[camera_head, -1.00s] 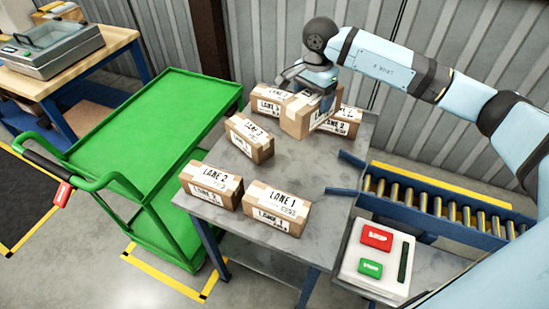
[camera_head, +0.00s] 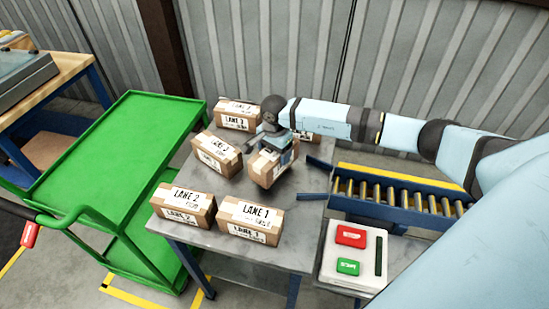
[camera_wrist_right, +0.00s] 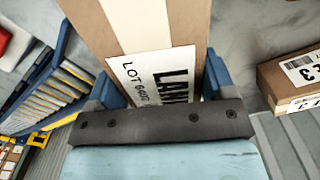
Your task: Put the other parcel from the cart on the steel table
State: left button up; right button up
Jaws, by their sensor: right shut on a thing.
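My right gripper (camera_head: 275,147) is shut on a brown parcel (camera_head: 266,169) over the right part of the steel table (camera_head: 302,205). In the right wrist view the held parcel (camera_wrist_right: 125,30) fills the top middle between the blue fingers, its white label partly hidden; "LOT" and part of "LANE" can be read. I cannot tell whether it touches the tabletop. The green cart (camera_head: 120,150) stands left of the table, its top deck empty where it shows.
Other parcels stand on the table: LANE 1 (camera_head: 250,220) and LANE 2 (camera_head: 183,208) at the front, one in the middle (camera_head: 217,154), one at the back (camera_head: 237,114). A roller conveyor (camera_head: 400,196) and a button box (camera_head: 352,256) lie to the right.

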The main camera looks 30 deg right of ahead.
notch_tip(320, 180, down, 3)
jog(key=shift+f, duration=0.25)
jog(key=o, duration=1.1)
jog(key=shift+r, duration=0.65)
notch_tip(320, 180, up, 11)
jog(key=shift+r+b, duration=0.1)
jog(key=shift+b, duration=0.75)
jog(key=shift+a, duration=0.1)
